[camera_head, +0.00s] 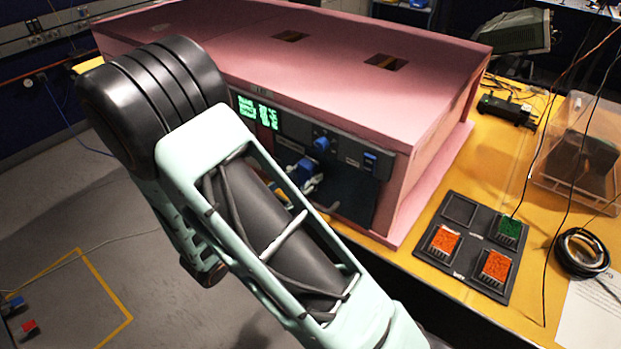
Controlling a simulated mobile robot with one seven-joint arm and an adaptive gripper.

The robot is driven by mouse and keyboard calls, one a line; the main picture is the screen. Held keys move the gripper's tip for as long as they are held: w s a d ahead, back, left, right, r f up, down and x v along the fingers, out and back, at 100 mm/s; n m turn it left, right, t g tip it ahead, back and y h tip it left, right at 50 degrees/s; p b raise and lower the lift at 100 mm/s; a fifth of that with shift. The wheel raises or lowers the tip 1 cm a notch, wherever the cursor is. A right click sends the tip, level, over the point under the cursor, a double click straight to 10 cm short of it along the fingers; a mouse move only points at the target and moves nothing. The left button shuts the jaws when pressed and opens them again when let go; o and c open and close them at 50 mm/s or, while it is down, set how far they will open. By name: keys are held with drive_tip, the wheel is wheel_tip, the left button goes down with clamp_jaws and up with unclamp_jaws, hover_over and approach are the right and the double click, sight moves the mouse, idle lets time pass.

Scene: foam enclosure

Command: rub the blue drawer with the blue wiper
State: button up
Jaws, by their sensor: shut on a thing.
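A dark panel (345,187) is set in the front of a pink foam enclosure (330,60). A small blue part (322,143) stands out on the panel, and a larger blue and grey piece (303,172) shows lower left of it, partly behind my arm. I cannot tell which of these blue pieces is the drawer and which is the wiper. My pale green and black arm covers the left part of the panel.
The enclosure stands on a yellow table (440,285). A black tray (470,275) with orange and green blocks lies at right, near a cable coil (583,252) and a clear bin (575,150). Cables hang at right. Grey floor (60,215) is open at left.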

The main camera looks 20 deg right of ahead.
drive_tip(key=shift+v, duration=3)
drive_tip(key=v, duration=0.3)
drive_tip(key=shift+w+d, duration=0.1)
drive_tip(key=shift+x, duration=3.45)
drive_tip(key=shift+x, duration=1)
